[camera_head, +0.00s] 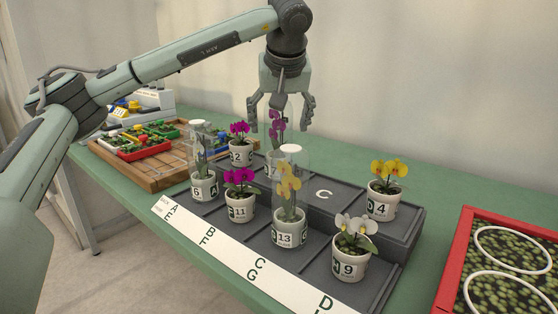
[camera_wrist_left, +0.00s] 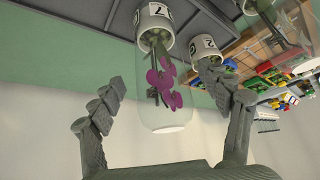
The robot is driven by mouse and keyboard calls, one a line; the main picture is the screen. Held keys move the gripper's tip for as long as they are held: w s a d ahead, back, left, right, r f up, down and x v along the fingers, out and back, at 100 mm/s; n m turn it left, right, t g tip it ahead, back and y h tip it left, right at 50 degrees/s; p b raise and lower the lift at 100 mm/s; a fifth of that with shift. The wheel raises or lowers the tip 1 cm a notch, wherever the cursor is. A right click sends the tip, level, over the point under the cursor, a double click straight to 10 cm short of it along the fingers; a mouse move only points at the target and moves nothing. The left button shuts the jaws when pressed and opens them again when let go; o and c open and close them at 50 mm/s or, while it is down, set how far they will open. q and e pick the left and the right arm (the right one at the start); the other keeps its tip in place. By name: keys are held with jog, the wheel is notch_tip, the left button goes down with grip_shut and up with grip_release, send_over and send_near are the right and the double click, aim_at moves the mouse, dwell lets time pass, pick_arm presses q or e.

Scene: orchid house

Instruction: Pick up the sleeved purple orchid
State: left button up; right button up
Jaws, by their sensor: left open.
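The sleeved purple orchid (camera_head: 277,122) stands upright in the back row of the dark stepped stand, in a white pot partly hidden behind other plants. In the left wrist view its pot, marked 7, its purple flowers (camera_wrist_left: 168,85) and its clear sleeve (camera_wrist_left: 165,122) show upside down. My left gripper (camera_head: 280,125) points down over the orchid from above, its jaws open. In the left wrist view the open fingers of my left gripper (camera_wrist_left: 166,85) lie on either side of the sleeve, with gaps visible. My right gripper is in neither view.
Unsleeved purple orchids, 2 (camera_head: 240,156) and 11 (camera_head: 240,207), stand nearby. Sleeved plants 13 (camera_head: 289,236) and 5 (camera_head: 204,188) are in front. Yellow orchid 4 (camera_head: 383,204) and white orchid 9 (camera_head: 349,266) stand right. The slot marked C (camera_head: 324,195) is empty.

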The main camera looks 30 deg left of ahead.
pick_arm(q)
jog(key=x, duration=0.3)
jog(key=shift+f, duration=0.15)
jog(key=shift+c, duration=0.3)
grip_shut()
